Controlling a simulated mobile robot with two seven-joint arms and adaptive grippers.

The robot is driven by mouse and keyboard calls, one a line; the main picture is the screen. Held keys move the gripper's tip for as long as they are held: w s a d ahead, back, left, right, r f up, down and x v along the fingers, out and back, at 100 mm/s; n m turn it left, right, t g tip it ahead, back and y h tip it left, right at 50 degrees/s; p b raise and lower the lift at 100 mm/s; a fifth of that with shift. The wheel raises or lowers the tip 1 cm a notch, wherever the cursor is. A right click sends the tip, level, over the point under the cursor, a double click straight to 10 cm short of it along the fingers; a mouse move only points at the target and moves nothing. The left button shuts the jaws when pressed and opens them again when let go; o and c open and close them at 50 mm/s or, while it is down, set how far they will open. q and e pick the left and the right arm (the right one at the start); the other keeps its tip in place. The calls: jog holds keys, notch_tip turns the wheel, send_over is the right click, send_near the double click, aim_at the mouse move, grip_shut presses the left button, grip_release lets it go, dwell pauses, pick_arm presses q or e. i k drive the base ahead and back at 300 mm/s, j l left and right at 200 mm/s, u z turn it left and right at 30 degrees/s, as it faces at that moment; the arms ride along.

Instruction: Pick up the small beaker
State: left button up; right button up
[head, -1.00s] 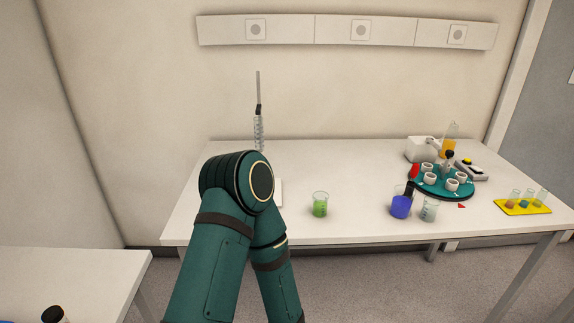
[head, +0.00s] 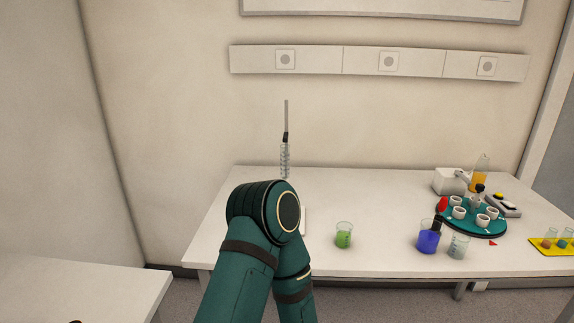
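Several small glass beakers stand upright on the white table. One holds green liquid (head: 344,236) near the table's middle. One holds blue liquid (head: 428,240) further right. A third, nearly clear one (head: 458,247) stands right beside the blue one. Neither of my grippers is in view.
A teal round tray (head: 482,232) with white cups stands at the right. A yellow rack (head: 556,247) with small vessels sits at the right edge. A tall coiled glass piece (head: 285,160) stands behind my arm. The white table (head: 385,205) is clear around the green beaker.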

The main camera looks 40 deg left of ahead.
aim_at(343, 228)
jog(key=i+l+u, duration=0.2)
jog(key=i+l, duration=0.85)
jog(key=u, duration=1.85)
jog(key=l, duration=0.1)
